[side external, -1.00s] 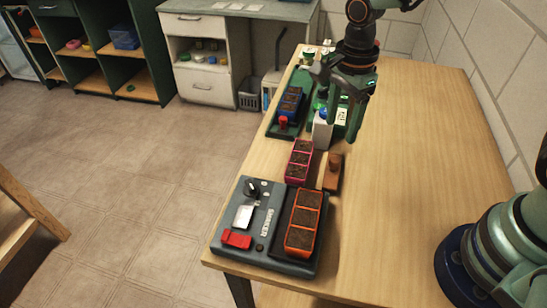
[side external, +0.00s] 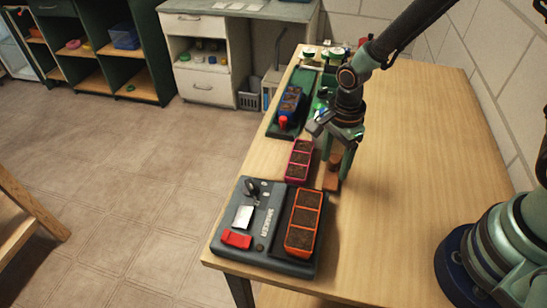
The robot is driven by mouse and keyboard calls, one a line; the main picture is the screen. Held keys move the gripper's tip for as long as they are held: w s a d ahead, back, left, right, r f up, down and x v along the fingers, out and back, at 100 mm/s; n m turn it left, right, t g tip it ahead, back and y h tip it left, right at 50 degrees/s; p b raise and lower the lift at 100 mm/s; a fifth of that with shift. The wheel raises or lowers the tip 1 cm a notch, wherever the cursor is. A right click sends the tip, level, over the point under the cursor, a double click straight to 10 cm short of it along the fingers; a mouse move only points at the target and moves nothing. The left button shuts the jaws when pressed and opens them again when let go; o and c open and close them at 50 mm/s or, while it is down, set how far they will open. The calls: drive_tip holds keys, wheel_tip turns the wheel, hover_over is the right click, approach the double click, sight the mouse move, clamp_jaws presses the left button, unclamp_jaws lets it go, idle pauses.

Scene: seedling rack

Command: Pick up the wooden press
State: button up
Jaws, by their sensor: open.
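The wooden press (side external: 330,183) is a small reddish-brown block on the table, to the right of the pink seedling tray (side external: 299,160). My gripper (side external: 337,168) is low over the press, pointing down, with its green fingers open. One finger comes down along the right side of the press. The fingers and gripper body hide the upper part of the press, so I cannot tell whether they touch it.
A grey shaker (side external: 232,264) with an orange tray (side external: 303,222) stands at the front left edge. A blue tray (side external: 290,102) on a green base and several bottles or jars are behind. The right side of the table (side external: 420,150) is clear.

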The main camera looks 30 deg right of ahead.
sight(335, 159)
clamp_jaws()
drive_tip(key=shift+r, duration=0.15)
wheel_tip(335, 159, up, 20)
idle(0.7)
drive_tip(key=c, duration=0.8)
unclamp_jaws()
clamp_jaws()
